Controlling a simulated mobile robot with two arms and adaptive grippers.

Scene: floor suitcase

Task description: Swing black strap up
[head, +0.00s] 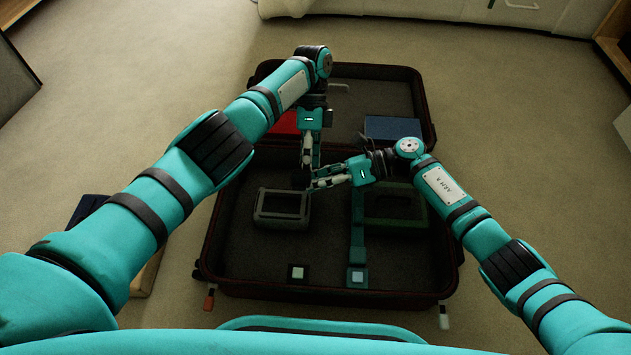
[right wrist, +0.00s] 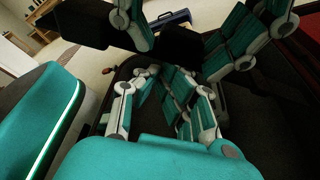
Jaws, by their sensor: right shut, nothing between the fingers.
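An open dark suitcase (head: 235,250) lies on the floor, lid half at the back. My left gripper (head: 303,178) points down over its middle; I cannot tell whether it is open or shut. My right gripper (head: 318,182) comes in from the right, shut and empty, its tips close beside the left gripper's fingers. In the right wrist view my right fingers (right wrist: 165,80) are near, with the left gripper's jointed fingers (right wrist: 232,45) above. I cannot clearly make out the black strap; a dark patch between the grippers is unclear. A teal strap (head: 357,235) runs toward the front, ending in a pale square.
A dark-framed rectangular box (head: 262,217) and a dark green frame (head: 420,216) lie in the near half. A small pale square (head: 298,273) sits near the front rim. A red item (head: 284,123) and a blue item (head: 393,128) lie in the lid.

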